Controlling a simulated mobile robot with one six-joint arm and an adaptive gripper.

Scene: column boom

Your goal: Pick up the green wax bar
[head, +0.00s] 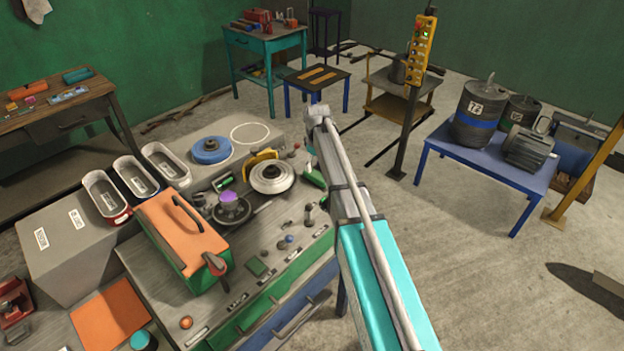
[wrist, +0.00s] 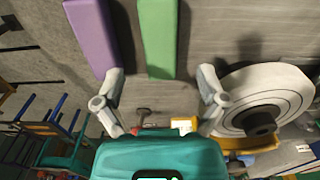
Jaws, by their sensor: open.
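The green wax bar (wrist: 159,38) shows at the top of the wrist view, running out of the top edge. A purple bar (wrist: 92,36) lies to its left, with a strip of grey surface between. My gripper (wrist: 161,82) is open and empty, its two fingers spread wide. The green bar's lower end lies between the fingers in the picture, with no contact visible. In the head view, a small green piece (head: 314,178) beside my arm appears to be the same bar, partly hidden. My gripper is hidden there behind my arm.
A white polishing wheel (wrist: 262,100) stands close to the right finger; it also shows in the head view (head: 272,176). A yellow control post (head: 420,50) stands behind.

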